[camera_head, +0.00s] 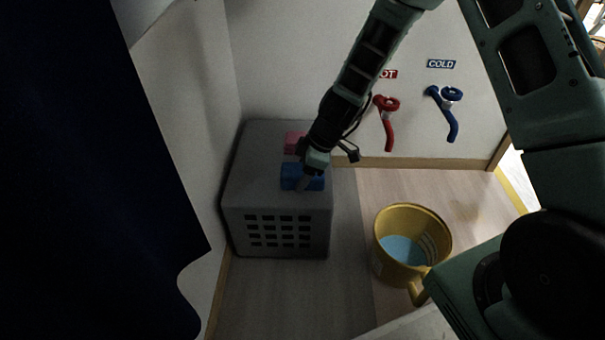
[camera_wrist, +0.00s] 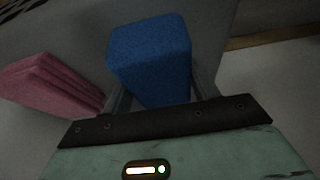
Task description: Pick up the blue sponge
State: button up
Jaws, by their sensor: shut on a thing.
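The blue sponge (camera_head: 290,177) is a block at the top of the grey crate (camera_head: 277,217) in the head view. In the wrist view the blue sponge (camera_wrist: 150,55) sits between the two fingers of my gripper (camera_wrist: 160,95). My gripper (camera_head: 310,180) is shut on it, reaching down from above. Whether the sponge still touches the crate top cannot be told.
A pink sponge (camera_head: 294,143) lies on the crate behind the blue one, and left of it in the wrist view (camera_wrist: 50,85). A yellow bucket (camera_head: 383,265) with blue liquid stands on the floor to the right. Red (camera_head: 388,120) and blue (camera_head: 446,112) taps are on the wall. A dark curtain (camera_head: 90,200) is at left.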

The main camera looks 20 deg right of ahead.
notch_tip(320, 180, up, 10)
jog(key=p, duration=0.6)
jog(key=shift+r, duration=0.25)
